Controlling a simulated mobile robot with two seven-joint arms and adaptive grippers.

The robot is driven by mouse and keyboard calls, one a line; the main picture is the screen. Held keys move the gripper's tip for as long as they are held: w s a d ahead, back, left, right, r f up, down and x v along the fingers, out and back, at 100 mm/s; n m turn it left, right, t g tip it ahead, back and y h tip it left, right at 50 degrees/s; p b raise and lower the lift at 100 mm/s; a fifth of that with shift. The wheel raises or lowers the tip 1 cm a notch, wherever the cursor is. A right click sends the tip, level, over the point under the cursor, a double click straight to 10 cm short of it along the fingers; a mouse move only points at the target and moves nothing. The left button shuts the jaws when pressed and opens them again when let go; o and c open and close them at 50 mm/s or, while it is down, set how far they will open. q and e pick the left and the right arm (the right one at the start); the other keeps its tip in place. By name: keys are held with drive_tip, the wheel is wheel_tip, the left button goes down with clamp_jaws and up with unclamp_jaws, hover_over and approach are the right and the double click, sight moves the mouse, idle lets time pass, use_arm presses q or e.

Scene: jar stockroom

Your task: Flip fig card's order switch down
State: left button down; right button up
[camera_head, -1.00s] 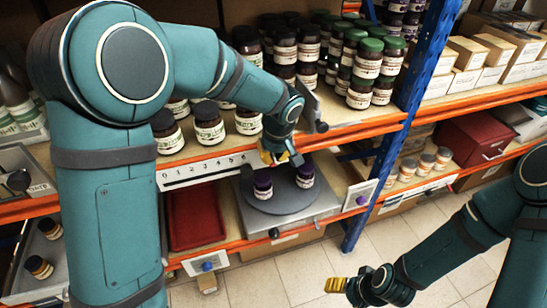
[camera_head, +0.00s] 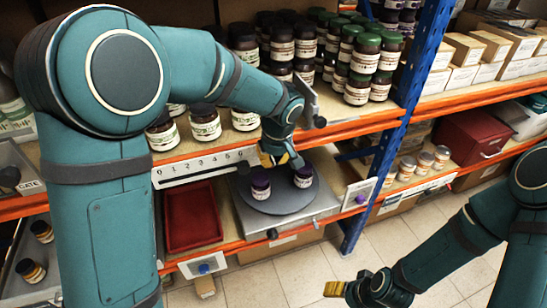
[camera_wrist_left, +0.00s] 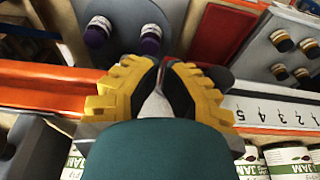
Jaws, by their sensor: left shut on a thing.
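I cannot read which card is fig's. One white card (camera_head: 360,190) with a purple knob (camera_head: 361,199) stands on the shelf edge right of the turntable. Another white card (camera_head: 203,263) with a blue knob (camera_head: 203,268) hangs below the red tray. My left gripper (camera_head: 280,154) is at the upper shelf's front edge, near the right end of the numbered strip (camera_head: 200,168). In the left wrist view its yellow fingers (camera_wrist_left: 160,88) are closed together; what they hold is hidden. My right gripper (camera_head: 334,289) is low over the floor, away from both cards; its opening is unclear.
Two purple-lidded jars (camera_head: 303,176) stand on a grey turntable (camera_head: 280,198). A red tray (camera_head: 192,217) lies to its left. Jars crowd the upper shelf. A blue post (camera_head: 384,160) stands right of the purple-knob card. The tiled floor (camera_head: 310,265) in front is clear.

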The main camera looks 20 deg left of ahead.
use_arm(q)
drive_tip(key=shift+w+r, duration=0.1)
use_arm(e)
drive_tip(key=shift+r, duration=0.1)
use_arm(q)
drive_tip(key=shift+w+a+r+p, duration=0.25)
drive_tip(key=shift+w+a+p, duration=0.15)
drive_tip(key=shift+w, duration=0.1)
use_arm(e)
drive_tip(key=shift+r, duration=0.3)
use_arm(q)
drive_tip(key=shift+r, duration=0.1)
use_arm(e)
drive_tip(key=shift+s, duration=0.1)
